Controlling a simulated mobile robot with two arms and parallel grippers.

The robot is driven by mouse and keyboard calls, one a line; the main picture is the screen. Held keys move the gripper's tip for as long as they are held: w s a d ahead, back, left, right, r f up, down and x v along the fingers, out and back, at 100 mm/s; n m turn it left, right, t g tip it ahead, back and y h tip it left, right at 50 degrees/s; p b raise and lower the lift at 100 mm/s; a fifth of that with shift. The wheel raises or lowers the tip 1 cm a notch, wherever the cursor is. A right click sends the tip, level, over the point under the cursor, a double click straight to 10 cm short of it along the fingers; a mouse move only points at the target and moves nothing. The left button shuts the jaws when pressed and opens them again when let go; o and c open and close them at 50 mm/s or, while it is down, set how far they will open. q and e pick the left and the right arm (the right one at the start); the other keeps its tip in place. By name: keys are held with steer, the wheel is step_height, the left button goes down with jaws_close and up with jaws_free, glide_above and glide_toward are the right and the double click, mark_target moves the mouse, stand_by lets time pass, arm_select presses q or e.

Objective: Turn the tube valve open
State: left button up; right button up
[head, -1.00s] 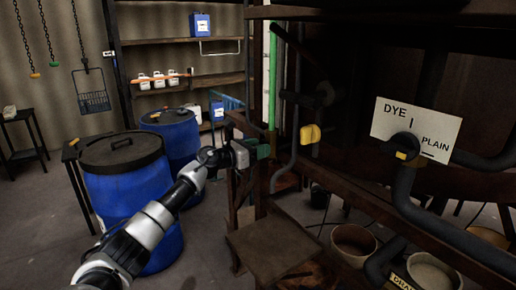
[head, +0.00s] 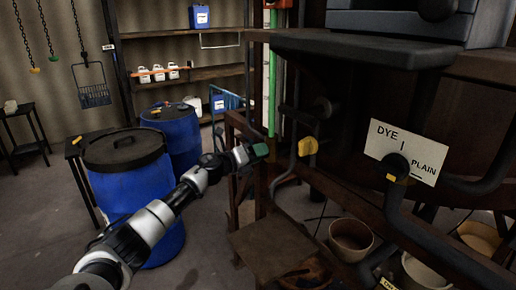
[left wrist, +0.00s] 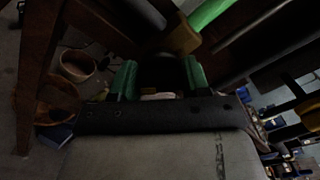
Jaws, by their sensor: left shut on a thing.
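The green tube (head: 272,90) stands upright on the rack in the head view. My left gripper (head: 258,151), with green fingertips, is at its foot. In the left wrist view its fingers (left wrist: 160,78) stand apart with a dark part between them. I take this part for the tube valve's handle; it is mostly hidden by the fingers, and its angle is not clear. A yellow piece and a length of green tube (left wrist: 210,12) show just beyond the fingers there. A yellow handle (head: 307,146) on a dark pipe is right of the gripper. My right gripper is not in view.
A white sign (head: 405,150) reading DYE and PLAIN hangs at the right, with dark pipes around it. Buckets (head: 351,240) stand below the rack. Blue barrels (head: 125,190) stand left, close to my left arm. Shelves with containers are behind.

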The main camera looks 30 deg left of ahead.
arm_select(q)
steer(key=n+p, duration=0.3)
steer(key=n, duration=0.1)
steer(key=shift+r+n, duration=0.1)
steer(key=shift+n, duration=0.2)
steer(key=shift+n+p, duration=0.85)
steer(key=shift+n, duration=1.05)
steer(key=o, duration=0.9)
steer(key=shift+f, duration=0.2)
steer(key=shift+b+v, duration=1.55)
steer(key=shift+v, duration=3.85)
